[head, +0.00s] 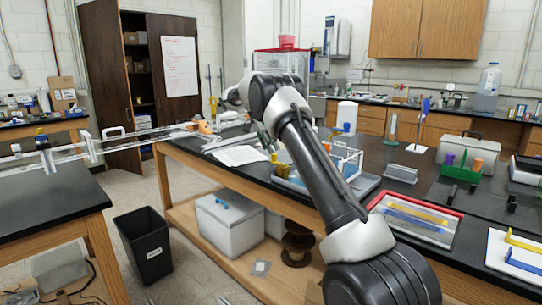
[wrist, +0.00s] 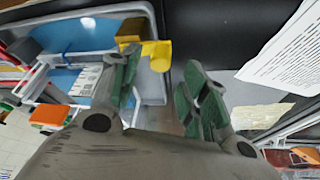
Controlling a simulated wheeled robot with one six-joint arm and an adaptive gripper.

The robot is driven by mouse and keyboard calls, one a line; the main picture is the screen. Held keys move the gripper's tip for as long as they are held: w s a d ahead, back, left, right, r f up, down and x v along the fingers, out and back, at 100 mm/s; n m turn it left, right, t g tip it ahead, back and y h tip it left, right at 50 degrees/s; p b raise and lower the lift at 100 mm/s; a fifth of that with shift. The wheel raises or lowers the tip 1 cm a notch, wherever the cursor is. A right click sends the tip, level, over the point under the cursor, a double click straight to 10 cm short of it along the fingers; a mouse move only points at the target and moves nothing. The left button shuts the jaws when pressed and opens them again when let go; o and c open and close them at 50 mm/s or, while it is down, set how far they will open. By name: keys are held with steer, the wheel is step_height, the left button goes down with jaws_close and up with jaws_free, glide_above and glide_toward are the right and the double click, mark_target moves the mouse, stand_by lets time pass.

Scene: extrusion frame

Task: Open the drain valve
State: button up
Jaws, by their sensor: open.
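In the wrist view, a yellow valve-like part (wrist: 157,54), probably the drain valve, sits at the outer wall of a grey tray (wrist: 151,88) with a blue inside. A second yellow piece (wrist: 131,30) joins it on the rim side. My gripper (wrist: 160,78) is open, with green-padded fingers on either side of the space below the yellow part. The fingers look empty; I cannot tell whether either touches it. In the head view, small yellow parts (head: 275,158) show by the tray (head: 365,186), close to my gripper (head: 267,142), which my arm partly hides.
The tray stands on a black-topped bench (head: 405,190). An open book or papers (head: 240,155) lie left of it, and a printed sheet (wrist: 285,55) shows in the wrist view. A clear rack (head: 345,158) stands at the tray. A black bin (head: 144,245) is on the floor.

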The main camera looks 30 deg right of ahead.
mark_target(274, 154)
steer(key=x, duration=0.5)
jaws_close()
